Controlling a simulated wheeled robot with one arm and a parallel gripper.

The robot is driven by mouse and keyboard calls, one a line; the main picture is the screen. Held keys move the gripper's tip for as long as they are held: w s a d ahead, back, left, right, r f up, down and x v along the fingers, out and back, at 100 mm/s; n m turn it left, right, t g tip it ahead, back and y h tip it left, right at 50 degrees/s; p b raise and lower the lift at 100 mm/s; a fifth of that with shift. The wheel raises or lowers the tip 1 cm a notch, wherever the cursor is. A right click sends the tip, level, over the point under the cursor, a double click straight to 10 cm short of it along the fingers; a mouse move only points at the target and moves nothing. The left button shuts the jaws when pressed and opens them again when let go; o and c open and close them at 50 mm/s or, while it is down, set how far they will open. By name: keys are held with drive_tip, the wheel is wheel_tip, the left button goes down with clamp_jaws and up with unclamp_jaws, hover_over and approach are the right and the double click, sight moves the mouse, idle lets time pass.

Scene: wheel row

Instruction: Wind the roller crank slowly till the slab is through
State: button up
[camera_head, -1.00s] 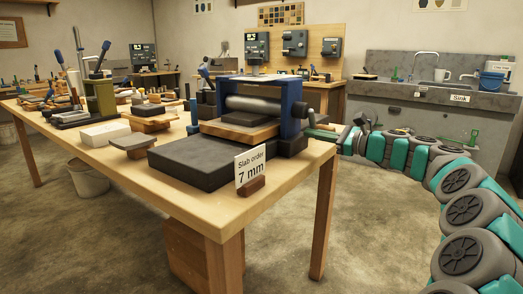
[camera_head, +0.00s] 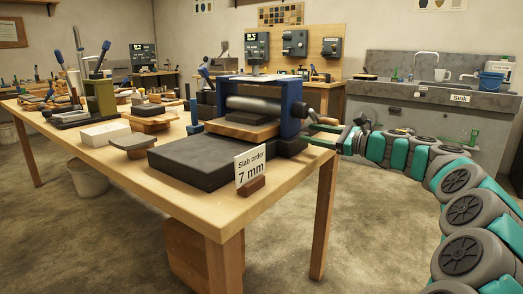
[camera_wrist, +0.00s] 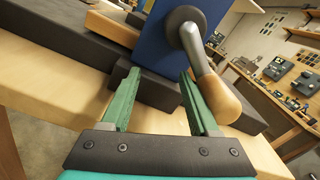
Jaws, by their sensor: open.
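The slab roller has a blue frame (camera_head: 293,108) and a grey roller (camera_head: 253,105). The dark slab (camera_head: 252,118) lies on a wooden board (camera_head: 238,131) at the roller; its far part is hidden. The crank's grey arm (camera_wrist: 193,47) and wooden handle (camera_wrist: 222,97) show in the wrist view. The handle also shows in the head view (camera_head: 327,120). My gripper (camera_wrist: 160,72) is open, with nothing between its green fingers. The handle is just right of the right finger, outside the gap; I cannot tell whether they touch.
A sign (camera_head: 250,167) reading "Slab order 7 mm" stands at the front of the wooden table (camera_head: 215,207). A dark flat bed (camera_head: 190,163) lies before the roller. Tools and blocks crowd the table's left. Open floor lies right of the table.

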drive_tip(key=shift+d, duration=0.1)
drive_tip(key=shift+s+d+r+p, duration=0.1)
drive_tip(key=shift+s+d+p, duration=0.25)
drive_tip(key=shift+d, duration=0.15)
drive_tip(key=p+v, duration=0.1)
drive_tip(key=v, duration=0.4)
drive_tip(key=shift+s+d+p, duration=0.25)
drive_tip(key=shift+p, duration=0.1)
